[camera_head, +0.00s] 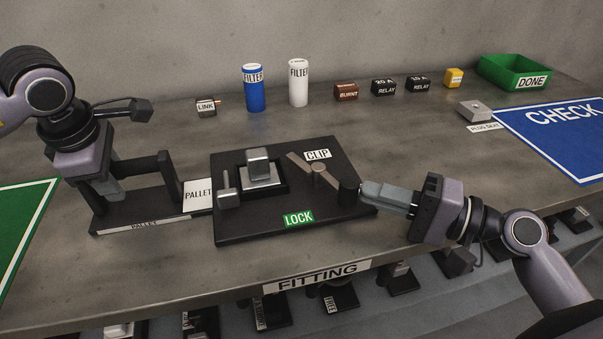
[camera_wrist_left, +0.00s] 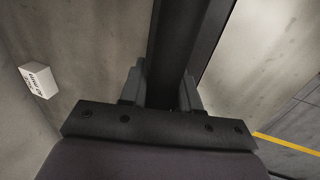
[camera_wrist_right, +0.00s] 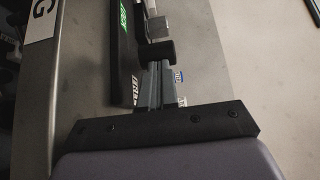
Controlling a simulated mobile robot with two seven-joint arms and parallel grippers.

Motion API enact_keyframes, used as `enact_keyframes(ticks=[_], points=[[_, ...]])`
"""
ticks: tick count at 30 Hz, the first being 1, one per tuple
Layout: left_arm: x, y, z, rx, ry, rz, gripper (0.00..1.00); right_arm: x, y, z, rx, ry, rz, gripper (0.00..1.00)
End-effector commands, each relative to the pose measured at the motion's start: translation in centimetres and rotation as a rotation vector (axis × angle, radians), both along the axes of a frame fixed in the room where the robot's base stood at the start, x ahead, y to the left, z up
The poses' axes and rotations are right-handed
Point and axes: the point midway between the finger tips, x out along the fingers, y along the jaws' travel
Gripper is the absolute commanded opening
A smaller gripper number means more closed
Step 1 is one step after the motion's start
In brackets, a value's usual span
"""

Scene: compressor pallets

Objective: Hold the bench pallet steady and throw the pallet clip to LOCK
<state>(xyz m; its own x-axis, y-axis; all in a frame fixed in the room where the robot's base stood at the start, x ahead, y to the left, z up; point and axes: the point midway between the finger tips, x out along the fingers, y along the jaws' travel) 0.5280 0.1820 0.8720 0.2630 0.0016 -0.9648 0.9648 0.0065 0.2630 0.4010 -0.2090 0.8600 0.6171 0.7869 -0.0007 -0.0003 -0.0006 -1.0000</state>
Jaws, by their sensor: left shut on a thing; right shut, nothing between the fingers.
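The bench pallet is a black plate (camera_head: 285,230) on the bench, with a silver block (camera_head: 259,167) in its middle. At its left is a black handle frame (camera_head: 150,165) on a base marked PALLET. My left gripper (camera_head: 112,190) is shut on this frame; the left wrist view shows its fingers on both sides of a black bar (camera_wrist_left: 172,75). The clip (camera_head: 318,172) is a grey lever slanting across the plate, its black knob (camera_head: 348,190) at the right end. A green LOCK label (camera_head: 298,218) lies left of the knob. My right gripper (camera_head: 364,190) is shut and empty, tips at the knob; contact is unclear.
A blue filter (camera_head: 253,90), a white filter (camera_head: 298,84), relays and small blocks stand along the back. A green DONE bin (camera_head: 515,70) and blue CHECK mat (camera_head: 565,150) are at the right. The bench's front edge is close to the plate.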

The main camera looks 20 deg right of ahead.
Motion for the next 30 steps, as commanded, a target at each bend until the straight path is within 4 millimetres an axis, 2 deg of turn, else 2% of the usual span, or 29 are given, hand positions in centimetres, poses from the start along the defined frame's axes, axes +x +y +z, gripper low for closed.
enact_keyframes(ticks=[1,13,22,30], points=[[-0.3,-0.1,-0.7,0.003,0.017,-0.002,0.0,-0.4,0.6,-0.1,0.001,0.0,0.007,0.0],[-0.3,-0.1,-0.7,0.002,0.017,-0.003,0.0,-2.0,4.5,0.0,0.002,-0.001,0.008,0.0],[-0.3,-0.2,-0.7,0.002,0.017,-0.004,0.0,-2.2,7.1,0.1,0.003,-0.001,0.007,0.0],[-0.3,-0.1,-0.7,0.002,0.017,-0.004,0.0,-2.0,8.6,0.0,0.002,-0.002,0.004,0.0]])
